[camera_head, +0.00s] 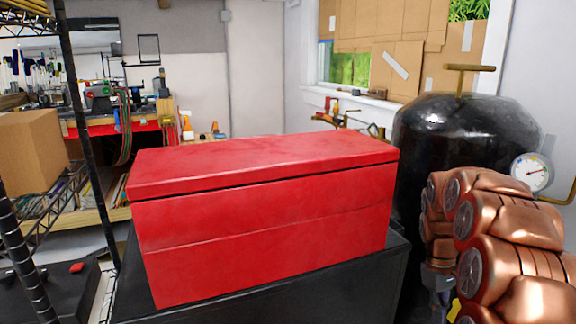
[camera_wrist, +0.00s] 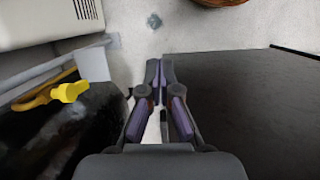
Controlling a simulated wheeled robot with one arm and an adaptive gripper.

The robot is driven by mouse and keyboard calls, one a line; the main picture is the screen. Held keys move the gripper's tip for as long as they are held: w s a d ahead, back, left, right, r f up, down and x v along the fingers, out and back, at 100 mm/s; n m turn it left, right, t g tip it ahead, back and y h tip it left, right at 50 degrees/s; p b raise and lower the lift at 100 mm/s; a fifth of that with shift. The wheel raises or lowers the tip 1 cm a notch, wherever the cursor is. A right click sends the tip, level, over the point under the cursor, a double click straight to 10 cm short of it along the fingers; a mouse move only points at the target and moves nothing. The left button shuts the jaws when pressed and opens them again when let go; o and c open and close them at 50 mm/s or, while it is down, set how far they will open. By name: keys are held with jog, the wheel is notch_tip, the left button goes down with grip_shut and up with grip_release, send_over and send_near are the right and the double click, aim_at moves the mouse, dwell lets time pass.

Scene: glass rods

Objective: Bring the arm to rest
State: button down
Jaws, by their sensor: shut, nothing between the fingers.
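My copper-coloured arm (camera_head: 490,240) is folded at the right side of the head view, in front of a black tank. My gripper (camera_wrist: 159,72) shows in the wrist view with its fingers close together, shut and empty. It is in the gap between a dark cabinet side (camera_wrist: 245,105) on the right and a dark curved surface (camera_wrist: 75,130) on the left. In the head view only a small part of the wrist shows below the arm links. No glass rods can be made out.
A closed red toolbox (camera_head: 265,225) sits on a black cabinet (camera_head: 345,285), left of my arm. The black tank (camera_head: 430,130) with a gauge (camera_head: 532,172) stands close behind the arm. A wire shelf holds a cardboard box (camera_head: 32,150). Pale floor (camera_wrist: 200,45) shows beyond the fingers.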

jog(key=s+a+r+m, duration=0.1)
jog(key=s+a+r, duration=0.1)
jog(key=s+a, duration=0.75)
jog(key=s+a+r+m, duration=0.1)
jog(key=s+a+r, duration=0.2)
jog(key=s+a, duration=0.6)
jog(key=s+a+f+m, duration=0.1)
jog(key=s+a+f, duration=0.15)
jog(key=s, duration=0.85)
notch_tip(320, 180, up, 18)
jog(key=w+t+p, duration=0.1)
jog(key=p, duration=1.4)
jog(key=shift+w+a+f+y, duration=0.15)
jog(key=shift+a+f+y, duration=0.1)
jog(key=shift+y, duration=0.05)
jog(key=shift+f, duration=0.1)
